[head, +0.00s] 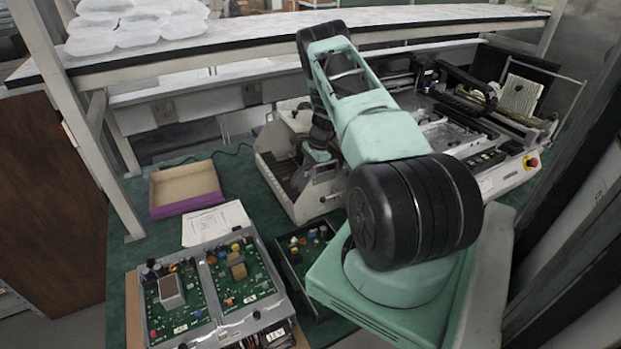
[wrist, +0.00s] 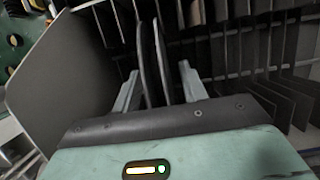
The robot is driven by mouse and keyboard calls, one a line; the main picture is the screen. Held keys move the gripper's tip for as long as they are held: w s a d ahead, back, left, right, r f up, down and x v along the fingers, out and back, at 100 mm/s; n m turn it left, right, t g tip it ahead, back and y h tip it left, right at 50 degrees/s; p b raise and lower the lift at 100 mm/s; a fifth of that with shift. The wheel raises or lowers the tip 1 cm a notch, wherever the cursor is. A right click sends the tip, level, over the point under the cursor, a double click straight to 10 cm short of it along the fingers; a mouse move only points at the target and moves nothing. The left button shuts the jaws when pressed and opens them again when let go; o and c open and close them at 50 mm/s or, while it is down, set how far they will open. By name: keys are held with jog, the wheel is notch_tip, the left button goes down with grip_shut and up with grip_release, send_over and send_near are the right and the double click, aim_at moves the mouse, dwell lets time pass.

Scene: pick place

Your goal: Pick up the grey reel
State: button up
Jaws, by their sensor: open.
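My gripper (wrist: 159,68) is open in the wrist view, its two pale green fingers standing apart. Between them are two thin, dark grey curved edges, which look like the grey reel (wrist: 145,68) seen edge-on. The edges stand upright among the slots of a rack (wrist: 225,72). A gap shows between the right finger and the nearer edge; I cannot tell whether the left finger touches. In the head view my gripper (head: 318,155) points down into the grey rack (head: 312,200), and the reel cannot be made out there.
Dark upright dividers (wrist: 285,100) crowd the right of my gripper, and a broad grey side plate (wrist: 75,65) stands at left. The head view shows a purple-edged box (head: 186,208), circuit boards in a tray (head: 222,328) and a machine (head: 505,178) at right.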

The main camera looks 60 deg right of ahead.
grip_shut()
dwell(0.3)
